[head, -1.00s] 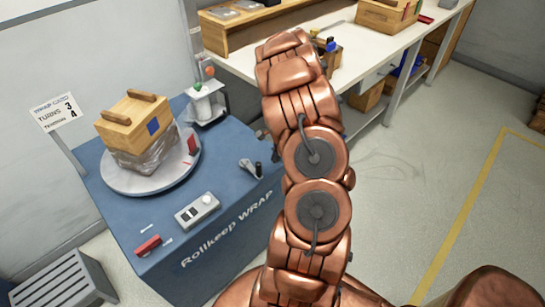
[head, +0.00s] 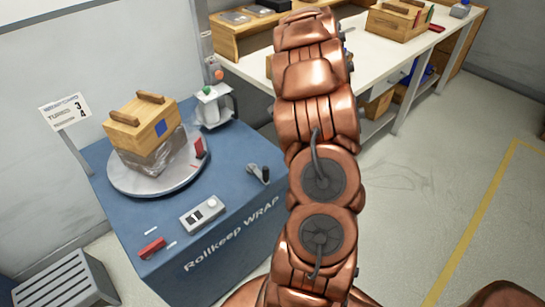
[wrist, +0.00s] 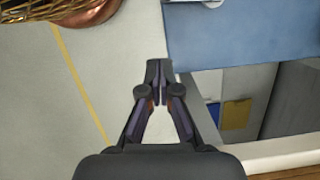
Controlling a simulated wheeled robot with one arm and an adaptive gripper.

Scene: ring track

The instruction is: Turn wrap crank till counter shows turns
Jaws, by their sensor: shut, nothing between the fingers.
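The blue wrap machine (head: 240,233) stands at the left in the head view. Its round turntable (head: 130,183) bears a wooden crate (head: 140,125) with clear film around its lower part. The crank (head: 259,173) with a dark knob sits at the machine's right edge. A grey counter box (head: 202,213) is on the front; its reading is too small to tell. A card (head: 66,112) behind shows "TURNS" with 3 and 4. My gripper (wrist: 157,68) is shut and empty in the wrist view, above the floor beside a blue surface; my arm hides it in the head view.
A red-handled piece (head: 151,248) lies on the machine's front left. A white bench (head: 385,60) with another crate (head: 398,20) stands behind my arm. A slatted grey box (head: 62,281) is at the lower left. Floor at the right is clear, with a yellow line (head: 470,225).

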